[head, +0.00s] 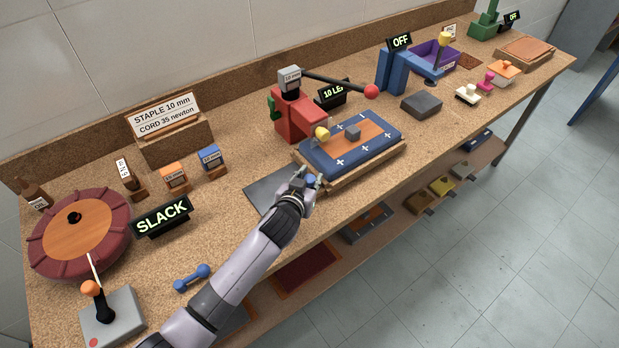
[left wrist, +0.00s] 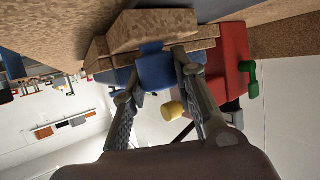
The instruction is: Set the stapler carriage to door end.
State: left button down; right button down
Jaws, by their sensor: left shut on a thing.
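The red stapler (head: 298,118) stands at the back middle of the bench, with a 10 mm block on top and a lever ending in a red ball (head: 371,91). In front of it lies the wooden carriage (head: 372,167), carrying a blue pad with white crosses and an orange middle. My left gripper (head: 308,180) is at the carriage's near left corner. In the left wrist view its fingers (left wrist: 153,78) are shut around a blue part (left wrist: 157,70) beside the wood; I cannot tell exactly which part. The stapler (left wrist: 228,60) shows there too. My right gripper is not in view.
A grey plate (head: 265,190) lies left of the carriage. A display reading SLACK (head: 162,216), a round red-and-wood turntable (head: 80,230) and a joystick box (head: 112,316) are at left. A grey block (head: 421,104) and a blue clamp (head: 391,72) stand to the right.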

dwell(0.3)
